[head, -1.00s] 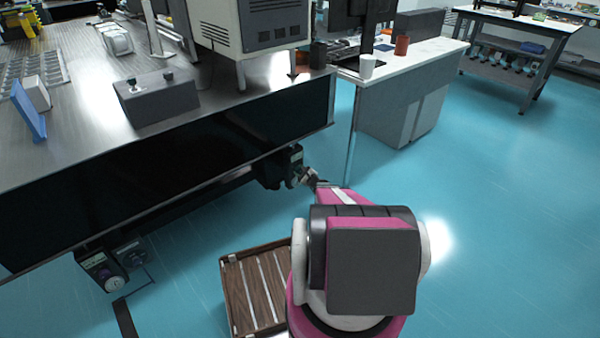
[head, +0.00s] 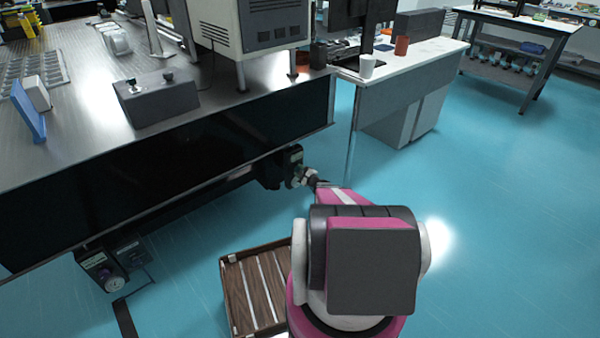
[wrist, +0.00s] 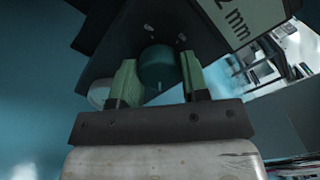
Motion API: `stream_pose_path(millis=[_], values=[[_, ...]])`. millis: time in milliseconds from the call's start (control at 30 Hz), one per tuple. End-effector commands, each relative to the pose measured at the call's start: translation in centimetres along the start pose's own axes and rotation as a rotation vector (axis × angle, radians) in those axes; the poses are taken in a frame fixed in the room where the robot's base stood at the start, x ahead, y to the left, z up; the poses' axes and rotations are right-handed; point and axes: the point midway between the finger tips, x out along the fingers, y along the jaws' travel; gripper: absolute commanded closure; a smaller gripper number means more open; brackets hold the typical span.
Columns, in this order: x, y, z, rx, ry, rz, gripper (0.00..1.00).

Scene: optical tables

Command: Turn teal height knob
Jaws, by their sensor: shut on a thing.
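The teal height knob (wrist: 157,66) shows in the wrist view on the underside of a dark unit with a "2 mm" label (wrist: 240,18). My gripper (wrist: 158,84) has its two green-padded fingers on either side of the knob and is shut on it. In the head view, my gripper (head: 305,178) reaches the dark unit (head: 282,167) under the front right corner of the optical table (head: 228,130). The knob itself is hidden or too small to tell there.
Another dark unit with a round dial (head: 104,270) hangs under the table's left end. A wooden slatted crate (head: 256,285) stands on the floor left of my arm. A white-topped desk (head: 408,62) stands behind to the right. The blue floor (head: 500,230) at right is clear.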

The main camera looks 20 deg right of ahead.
Motion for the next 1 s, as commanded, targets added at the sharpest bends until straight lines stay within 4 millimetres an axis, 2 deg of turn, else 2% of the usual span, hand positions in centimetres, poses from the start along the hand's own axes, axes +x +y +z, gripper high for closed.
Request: stream_pose_path(millis=[33, 67, 100, 133, 400, 533, 1000], values=[[-0.1, 0.1, 0.0, 0.0, 0.0, 0.001, 0.82], [-0.1, 0.1, 0.0, 0.0, 0.0, 0.001, 0.49], [-0.1, 0.1, 0.0, 0.0, 0.0, 0.001, 0.35], [-0.1, 0.1, 0.0, 0.001, 0.0, 0.001, 0.33], [-0.1, 0.0, 0.0, 0.001, 0.0, 0.001, 0.33], [-1.0, 0.0, 0.1, 0.001, 0.001, 0.001, 0.33], [-9.1, 0.0, 0.1, 0.002, 0.002, 0.0, 0.33]])
